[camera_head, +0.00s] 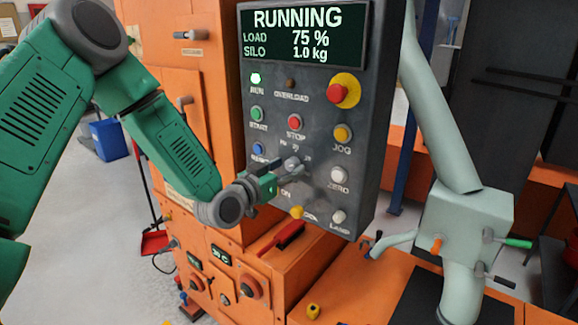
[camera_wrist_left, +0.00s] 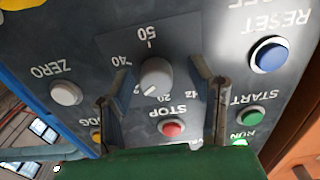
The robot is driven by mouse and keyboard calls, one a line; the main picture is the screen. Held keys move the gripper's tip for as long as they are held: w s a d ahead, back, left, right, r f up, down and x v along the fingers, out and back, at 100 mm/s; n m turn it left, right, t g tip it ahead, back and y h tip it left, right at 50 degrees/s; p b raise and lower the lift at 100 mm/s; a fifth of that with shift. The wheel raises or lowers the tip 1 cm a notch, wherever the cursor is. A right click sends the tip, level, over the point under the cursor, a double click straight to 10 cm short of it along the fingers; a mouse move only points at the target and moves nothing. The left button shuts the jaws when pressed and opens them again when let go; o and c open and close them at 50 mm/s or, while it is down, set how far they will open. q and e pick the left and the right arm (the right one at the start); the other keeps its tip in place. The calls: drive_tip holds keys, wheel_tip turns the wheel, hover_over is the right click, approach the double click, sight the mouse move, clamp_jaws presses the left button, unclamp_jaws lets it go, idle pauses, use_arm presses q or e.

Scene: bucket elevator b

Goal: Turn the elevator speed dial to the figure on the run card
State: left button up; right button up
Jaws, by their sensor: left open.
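The speed dial (camera_head: 292,162) is a grey knob on the dark control panel (camera_head: 222,55)'s lower half, partly hidden by my left gripper (camera_head: 284,175) in the head view. In the left wrist view, which is upside down, the dial (camera_wrist_left: 157,76) has figures including 50, 40 and 20 around it. A pale mark on the knob points to the lower left of that picture. My left gripper (camera_wrist_left: 163,92) is open, one finger on each side of the dial. I cannot tell whether the fingers touch it. No readable run card shows. My right gripper is not in view.
The display (camera_head: 303,35) reads RUNNING, load 75 %, silo 1.0 kg. Near the dial are the red STOP button (camera_head: 295,122), green START button (camera_head: 257,114) and white ZERO button (camera_head: 339,175). A red emergency button (camera_head: 343,91) juts out. A pale pipe (camera_head: 440,120) stands right.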

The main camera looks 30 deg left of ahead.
use_arm(q)
drive_tip(key=shift+w+a, duration=0.25)
drive_tip(key=shift+d, duration=0.4)
drive_tip(key=shift+d+r, duration=0.15)
drive_tip(key=shift+d, duration=0.2)
clamp_jaws()
drive_tip(key=shift+a, duration=0.15)
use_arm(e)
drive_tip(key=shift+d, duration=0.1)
use_arm(q)
drive_tip(key=shift+a, duration=0.15)
